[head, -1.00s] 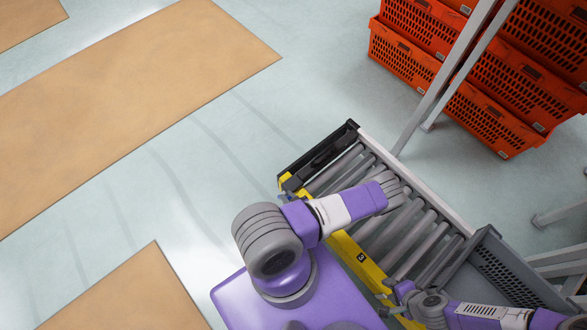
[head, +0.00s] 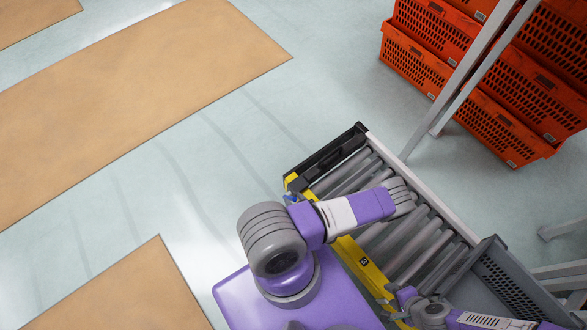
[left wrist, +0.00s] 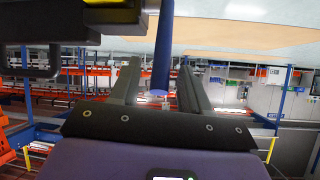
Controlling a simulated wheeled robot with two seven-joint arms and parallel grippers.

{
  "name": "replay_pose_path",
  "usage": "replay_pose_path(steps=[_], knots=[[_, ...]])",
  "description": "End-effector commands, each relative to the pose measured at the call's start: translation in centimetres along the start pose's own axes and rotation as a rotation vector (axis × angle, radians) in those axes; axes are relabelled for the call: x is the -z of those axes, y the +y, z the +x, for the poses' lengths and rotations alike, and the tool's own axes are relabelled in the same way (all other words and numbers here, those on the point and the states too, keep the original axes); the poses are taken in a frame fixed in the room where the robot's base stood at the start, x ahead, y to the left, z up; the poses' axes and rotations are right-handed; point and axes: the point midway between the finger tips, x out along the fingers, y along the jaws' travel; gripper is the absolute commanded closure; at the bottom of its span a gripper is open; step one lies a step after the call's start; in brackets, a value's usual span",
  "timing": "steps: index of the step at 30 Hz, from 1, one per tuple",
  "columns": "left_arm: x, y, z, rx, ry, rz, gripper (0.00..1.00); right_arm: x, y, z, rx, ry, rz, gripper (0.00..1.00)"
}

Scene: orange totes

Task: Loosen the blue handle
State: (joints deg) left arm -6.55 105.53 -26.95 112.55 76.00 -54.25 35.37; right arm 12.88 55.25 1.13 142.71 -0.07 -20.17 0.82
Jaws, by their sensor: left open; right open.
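The blue handle (left wrist: 162,50) hangs into the left wrist view from the top and ends between the two fingers of my left gripper (left wrist: 158,88). The fingers are open, one on each side of it, and I cannot tell whether either touches it. In the head view, a small blue part (head: 291,198) shows at the far left end of the yellow rail, by my left arm. My left gripper's fingers cannot be made out there. My right gripper (head: 388,304) is open and empty near the yellow rail at the lower right.
A roller conveyor (head: 425,243) with a yellow front rail (head: 362,262) and a black end piece (head: 328,158) lies beside me. A grey crate (head: 490,250) sits on its right end. Orange totes (head: 500,110) are stacked behind a grey post. The floor at left is clear.

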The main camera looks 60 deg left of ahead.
Motion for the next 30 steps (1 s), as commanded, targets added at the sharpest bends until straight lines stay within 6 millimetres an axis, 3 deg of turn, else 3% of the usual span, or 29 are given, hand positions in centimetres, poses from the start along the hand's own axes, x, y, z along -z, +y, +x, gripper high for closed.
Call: replay_pose_path(steps=[6, 12, 30], knots=[[0.2, 0.0, -3.9, -0.002, -0.001, 0.001, 0.54, -0.1, -0.5, -1.2, 0.000, 0.000, 0.000, 0.57], [0.1, 0.0, -6.2, -0.001, -0.001, 0.000, 0.54, -0.1, -0.6, -1.7, 0.000, 0.000, 0.000, 0.57], [0.0, -0.1, -6.5, 0.001, 0.000, 0.000, 0.54, -0.1, -0.6, -1.7, 0.000, 0.000, 0.000, 0.57]])
